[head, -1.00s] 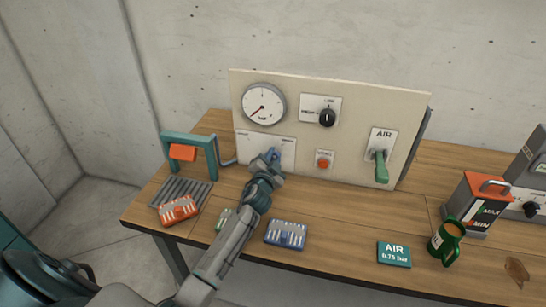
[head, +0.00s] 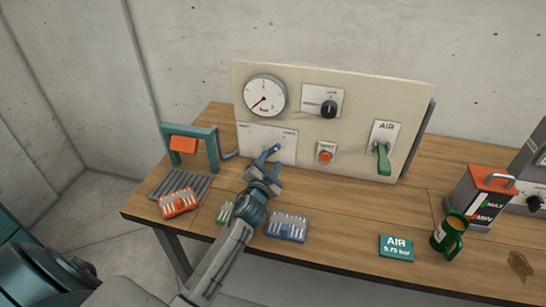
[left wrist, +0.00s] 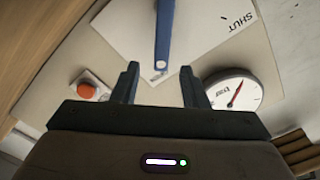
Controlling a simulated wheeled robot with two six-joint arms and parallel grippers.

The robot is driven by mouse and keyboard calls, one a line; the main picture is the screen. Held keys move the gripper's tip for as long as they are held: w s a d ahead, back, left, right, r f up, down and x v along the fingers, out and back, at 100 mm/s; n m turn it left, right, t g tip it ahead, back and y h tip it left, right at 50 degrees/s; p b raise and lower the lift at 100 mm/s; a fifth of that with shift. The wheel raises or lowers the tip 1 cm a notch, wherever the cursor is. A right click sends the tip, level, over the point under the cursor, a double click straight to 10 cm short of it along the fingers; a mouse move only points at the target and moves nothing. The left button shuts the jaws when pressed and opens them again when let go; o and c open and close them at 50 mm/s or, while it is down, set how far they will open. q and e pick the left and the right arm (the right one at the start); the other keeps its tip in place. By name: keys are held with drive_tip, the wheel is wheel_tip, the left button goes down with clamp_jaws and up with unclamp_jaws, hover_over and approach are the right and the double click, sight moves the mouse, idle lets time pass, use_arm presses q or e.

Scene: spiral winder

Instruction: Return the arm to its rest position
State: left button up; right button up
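My left gripper (head: 264,174) is in front of the lower left of the upright panel (head: 345,85). In the left wrist view its two fingers (left wrist: 160,85) stand apart with nothing between their tips. A blue lever (head: 270,152) on a white plate labelled SHUT is just ahead of the fingers; it also shows in the left wrist view (left wrist: 163,35). The lever appears clear of the fingers. My left arm reaches in over the front edge of the table. My right gripper is not in view.
The panel carries a gauge (head: 265,95), a black knob (head: 328,109), an orange button (head: 325,156) and a green AIR handle (head: 384,160).

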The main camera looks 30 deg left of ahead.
use_arm(q)
drive_tip(key=shift+s+d, duration=0.1)
drive_tip(key=shift+s, duration=0.35)
